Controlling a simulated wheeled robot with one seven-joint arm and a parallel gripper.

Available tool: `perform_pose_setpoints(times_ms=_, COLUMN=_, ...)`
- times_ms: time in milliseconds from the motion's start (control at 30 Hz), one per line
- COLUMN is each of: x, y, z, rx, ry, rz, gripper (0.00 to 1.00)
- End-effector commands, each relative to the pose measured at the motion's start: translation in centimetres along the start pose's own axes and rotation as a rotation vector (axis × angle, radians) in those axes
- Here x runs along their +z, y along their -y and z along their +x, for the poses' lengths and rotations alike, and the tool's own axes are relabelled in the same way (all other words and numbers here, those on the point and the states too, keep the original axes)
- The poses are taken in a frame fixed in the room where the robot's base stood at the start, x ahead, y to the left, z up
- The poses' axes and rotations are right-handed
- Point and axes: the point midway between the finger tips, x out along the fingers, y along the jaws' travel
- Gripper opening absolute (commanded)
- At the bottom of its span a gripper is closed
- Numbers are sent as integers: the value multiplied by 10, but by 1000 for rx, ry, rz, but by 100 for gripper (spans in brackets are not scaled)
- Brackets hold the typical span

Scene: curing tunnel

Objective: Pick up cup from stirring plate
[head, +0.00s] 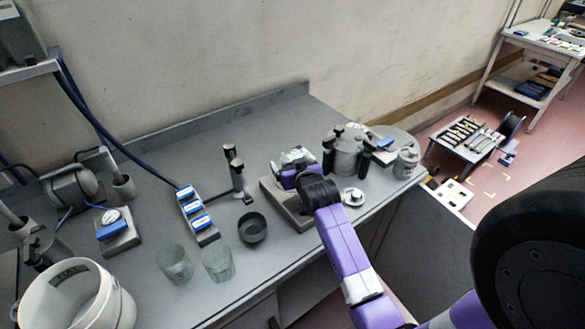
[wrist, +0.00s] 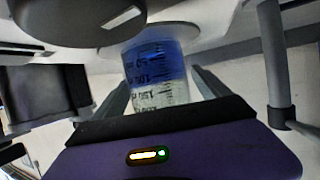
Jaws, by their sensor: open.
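The cup (wrist: 158,72) is a clear graduated beaker with blue liquid. It appears upside down in the wrist view, with its base against a pale round surface at the top. My gripper (wrist: 161,90) is open, with one finger on each side of the cup. Whether the fingers touch it cannot be told. In the head view my gripper (head: 297,170) is over the grey stirring plate (head: 284,207) near the bench's front edge. My gripper and arm hide most of the cup there.
A metal pot (head: 346,155) stands close to the right, with a small white dish (head: 353,197) in front. A clamp stand (head: 237,175), dark bowl (head: 252,229) and two glass beakers (head: 218,262) are to the left. A blue-labelled rack (head: 197,216) stands behind the beakers.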

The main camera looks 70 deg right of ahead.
Motion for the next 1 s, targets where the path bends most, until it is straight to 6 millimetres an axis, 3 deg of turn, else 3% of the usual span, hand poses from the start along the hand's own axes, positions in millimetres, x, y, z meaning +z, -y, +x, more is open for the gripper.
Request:
perform_pose_setpoints(times_ms=133, x=0, y=0, z=10, rx=0, ry=1, rz=0, gripper=86)
perform_pose_setpoints(times_ms=367, x=1, y=0, z=11, rx=-1, ry=0, rz=0, gripper=86)
perform_pose_setpoints(times_ms=733, x=1, y=0, z=10, rx=0, ry=1, rz=0, gripper=15)
perform_pose_setpoints(times_ms=1000, x=0, y=0, z=10, rx=0, ry=-1, rz=0, gripper=14)
